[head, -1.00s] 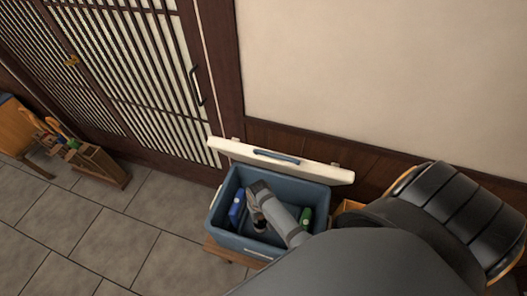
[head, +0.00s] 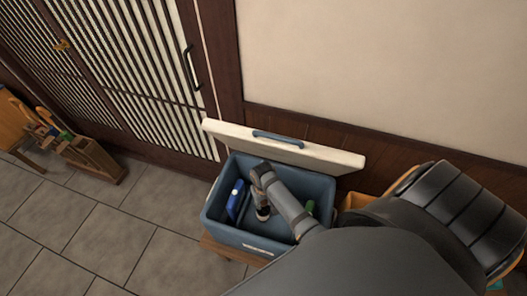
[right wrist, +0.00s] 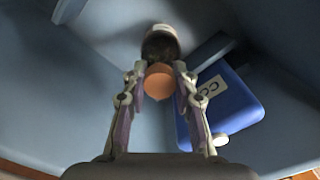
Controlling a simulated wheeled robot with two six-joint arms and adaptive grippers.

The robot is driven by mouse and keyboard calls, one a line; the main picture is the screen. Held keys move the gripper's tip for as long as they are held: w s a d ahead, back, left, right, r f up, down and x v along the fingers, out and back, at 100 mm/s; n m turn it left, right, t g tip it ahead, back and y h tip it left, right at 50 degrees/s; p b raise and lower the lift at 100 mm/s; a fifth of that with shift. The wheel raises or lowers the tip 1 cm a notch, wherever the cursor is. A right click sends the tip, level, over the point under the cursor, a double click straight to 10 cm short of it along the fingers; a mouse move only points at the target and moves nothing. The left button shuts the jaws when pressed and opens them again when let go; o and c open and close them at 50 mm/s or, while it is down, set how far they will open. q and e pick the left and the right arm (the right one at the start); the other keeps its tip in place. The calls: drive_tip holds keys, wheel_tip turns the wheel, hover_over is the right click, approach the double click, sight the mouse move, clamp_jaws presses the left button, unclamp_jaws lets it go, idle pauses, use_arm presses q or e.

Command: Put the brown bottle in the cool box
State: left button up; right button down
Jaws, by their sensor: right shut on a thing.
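The blue cool box (head: 215,222) stands with its white lid (head: 330,157) open, tipped back towards the wall. My right gripper (head: 262,208) reaches down inside the box, left of its middle. In the right wrist view my right gripper (right wrist: 160,72) is shut on the brown bottle (right wrist: 160,46), with the bottle's orange cap (right wrist: 159,82) facing the camera between the fingertips. The bottle's far end is pale. I cannot tell whether it touches the box floor. My left gripper is not in view.
A blue pack (head: 236,197), also in the right wrist view (right wrist: 225,105), lies in the box close beside the bottle. A green item (head: 310,208) is at the right inside.

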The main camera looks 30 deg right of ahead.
drive_tip(key=shift+f, duration=0.35)
drive_tip(key=c, duration=1)
unclamp_jaws()
drive_tip(key=shift+c, duration=0.2)
drive_tip(key=shift+r, duration=0.1)
wheel_tip(320, 180, up, 8)
drive_tip(key=shift+f+p, duration=0.2)
drive_tip(key=shift+p, duration=0.1)
